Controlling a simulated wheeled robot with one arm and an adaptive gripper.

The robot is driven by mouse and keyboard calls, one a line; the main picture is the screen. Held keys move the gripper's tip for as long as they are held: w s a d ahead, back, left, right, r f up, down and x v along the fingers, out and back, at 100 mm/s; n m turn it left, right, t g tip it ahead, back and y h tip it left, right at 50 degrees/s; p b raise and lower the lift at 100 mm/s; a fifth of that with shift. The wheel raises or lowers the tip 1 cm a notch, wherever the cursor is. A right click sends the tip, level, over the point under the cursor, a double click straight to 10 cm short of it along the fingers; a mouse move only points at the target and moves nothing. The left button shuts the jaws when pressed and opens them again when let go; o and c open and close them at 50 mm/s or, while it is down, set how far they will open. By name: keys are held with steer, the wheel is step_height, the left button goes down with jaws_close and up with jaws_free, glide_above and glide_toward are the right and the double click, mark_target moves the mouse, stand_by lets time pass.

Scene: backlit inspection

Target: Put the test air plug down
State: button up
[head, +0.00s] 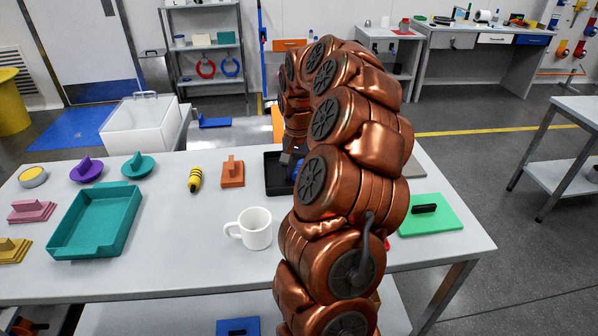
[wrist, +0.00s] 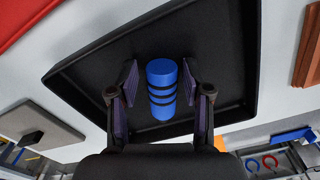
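The test air plug, a blue cylinder with black bands (wrist: 161,88), is at the black tray (wrist: 95,75) in the wrist view, between my fingers. My gripper (wrist: 159,84) is open around it, with a narrow gap visible on each side. In the head view a bit of blue (head: 298,170) shows at the right of the black tray (head: 270,185), beside my dark gripper. My copper arm hides most of the gripper and the right part of the tray there. Whether the plug touches the tray floor is hard to tell.
A brown block (head: 232,174) and a yellow-black item (head: 195,179) lie left of the tray. A white mug (head: 253,229) stands in front. A teal tray (head: 96,222) is at the left, a green plate with a black handle (head: 436,222) at the right.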

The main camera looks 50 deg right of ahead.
steer(key=shift+o, duration=0.4)
step_height(320, 180, up, 12)
steer(key=b, duration=0.1)
steer(key=shift+r, duration=0.15)
stand_by(0.4)
steer(key=s+a+n, duration=0.2)
steer(key=a+n, duration=0.2)
steer(key=a, duration=0.7)
steer(key=s+a+n, duration=0.2)
steer(key=a+n, duration=0.1)
steer(key=a, duration=0.8)
steer(key=s+a+f+n, duration=0.2)
steer(key=s+a+f, duration=0.1)
steer(key=s, duration=0.3)
steer(key=s+a+f+n+g, duration=0.1)
steer(key=s+a+f, duration=0.2)
steer(key=s+a, duration=0.2)
steer(key=s+a+f+n, duration=0.2)
steer(key=s+a+f, duration=0.1)
steer(key=s, duration=0.6)
steer(key=shift+s+a+f+n+g, duration=0.15)
steer(key=shift+a+f+n+g, duration=0.2)
steer(key=shift+a, duration=0.25)
steer(key=shift+r, duration=0.2)
step_height(320, 180, up, 7)
steer(key=p, duration=0.7)
